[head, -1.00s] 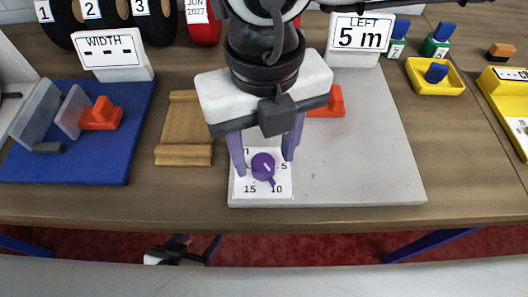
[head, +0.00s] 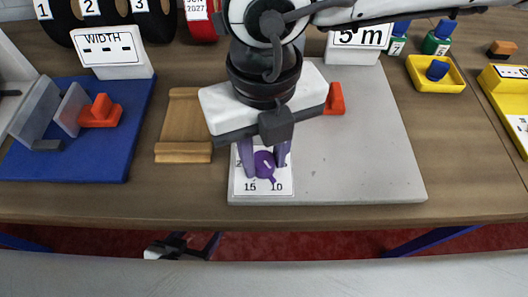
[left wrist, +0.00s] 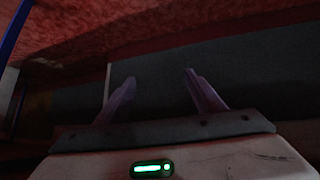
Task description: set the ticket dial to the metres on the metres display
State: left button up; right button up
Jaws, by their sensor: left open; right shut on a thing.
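The purple ticket dial (head: 264,166) sits on a white number card at the front left of the grey board (head: 340,165). Its pointer aims to the lower right, near the 10; 15 is beside it, and other numbers are partly hidden. My right gripper (head: 265,167) comes down from above, its purple fingers shut on the dial's knob from both sides. The metres display (head: 356,42) at the back reads 5 m; its top line is hidden by my right arm. My left gripper (left wrist: 160,88) is open and empty, low in front of the table; it partly shows in the head view (head: 185,245).
An orange part (head: 336,99) stands on the grey board behind the gripper. A wooden block (head: 183,125) lies to the left, then a blue board (head: 110,160) with a WIDTH display (head: 110,48). A yellow tray (head: 436,75) and bottles are at the back right. The board's front right is clear.

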jog(key=shift+f+n+b, duration=0.2)
jog(key=shift+n+b, duration=0.5)
jog(key=shift+b, duration=0.3)
jog(key=n+b, duration=0.3)
jog(key=shift+w+d+n+b, duration=0.1)
jog(key=shift+n+b, duration=0.9)
jog(key=shift+n, duration=0.1)
jog(key=n+b, duration=0.1)
jog(key=n, duration=0.1)
jog(key=shift+n+b, duration=0.3)
jog(key=shift+b, duration=0.05)
jog(key=shift+w+r+n+b, duration=0.15)
jog(key=shift+n+b, duration=0.4)
jog(key=shift+n, duration=0.65)
pick_arm(q)
notch_tip(320, 180, down, 7)
jog(key=d, duration=0.1)
jog(key=shift+w+b, duration=0.25)
jog(key=shift+b, duration=0.1)
pick_arm(e)
jog(key=shift+n, duration=1)
jog(key=shift+r, duration=0.1)
pick_arm(q)
jog(key=shift+f, duration=0.1)
